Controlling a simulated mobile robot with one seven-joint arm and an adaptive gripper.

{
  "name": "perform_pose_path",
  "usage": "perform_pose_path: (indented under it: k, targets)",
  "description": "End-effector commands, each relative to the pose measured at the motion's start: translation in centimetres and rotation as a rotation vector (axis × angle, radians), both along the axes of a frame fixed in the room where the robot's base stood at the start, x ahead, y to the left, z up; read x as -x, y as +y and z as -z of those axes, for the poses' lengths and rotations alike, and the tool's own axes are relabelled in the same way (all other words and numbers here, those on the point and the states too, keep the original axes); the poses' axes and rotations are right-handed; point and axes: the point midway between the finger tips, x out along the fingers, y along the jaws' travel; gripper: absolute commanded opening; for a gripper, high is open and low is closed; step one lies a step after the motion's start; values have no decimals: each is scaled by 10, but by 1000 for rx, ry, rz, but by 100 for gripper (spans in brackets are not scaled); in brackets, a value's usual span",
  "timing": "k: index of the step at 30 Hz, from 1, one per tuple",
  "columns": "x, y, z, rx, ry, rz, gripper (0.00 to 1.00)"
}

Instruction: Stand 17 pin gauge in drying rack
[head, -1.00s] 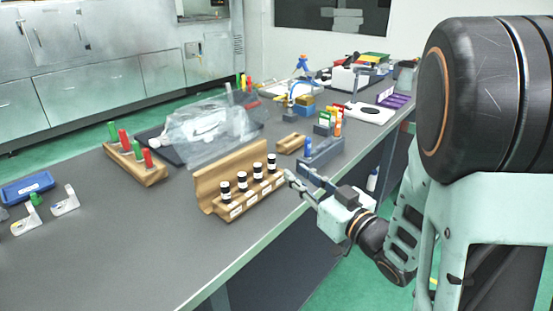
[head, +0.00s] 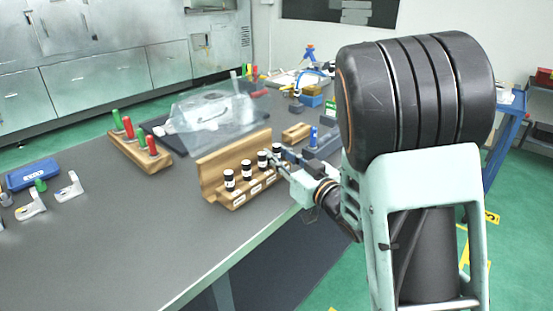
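A wooden stand (head: 213,172) with a raised back and white labels on its front sits near the table's front edge. Several black-and-white cylinders stand upright in it in a row; the leftmost is a black-topped cylinder (head: 229,181). I cannot read the labels or tell which piece is the 17 pin gauge, nor whether this stand is the drying rack. My gripper (head: 275,160) reaches in from the right at the stand's right end, beside the rightmost cylinders and partly overlapping them. Its fingertips are too small to tell whether they are open, or touch or hold a cylinder.
A wooden block (head: 150,166) with green- and red-handled pieces stands to the left. A clear plastic sheet (head: 208,122) lies behind the stand. A small wooden block (head: 297,132) and a blue holder (head: 325,143) are to the right.

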Motion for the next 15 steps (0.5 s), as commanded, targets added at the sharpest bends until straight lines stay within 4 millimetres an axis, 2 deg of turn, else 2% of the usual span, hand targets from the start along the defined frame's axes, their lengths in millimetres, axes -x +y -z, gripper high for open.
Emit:
perform_pose_path:
  k: [8,15]
  targets:
    - [-4,3,0,1,1,0,22]
    - [-4,3,0,1,1,0,0]
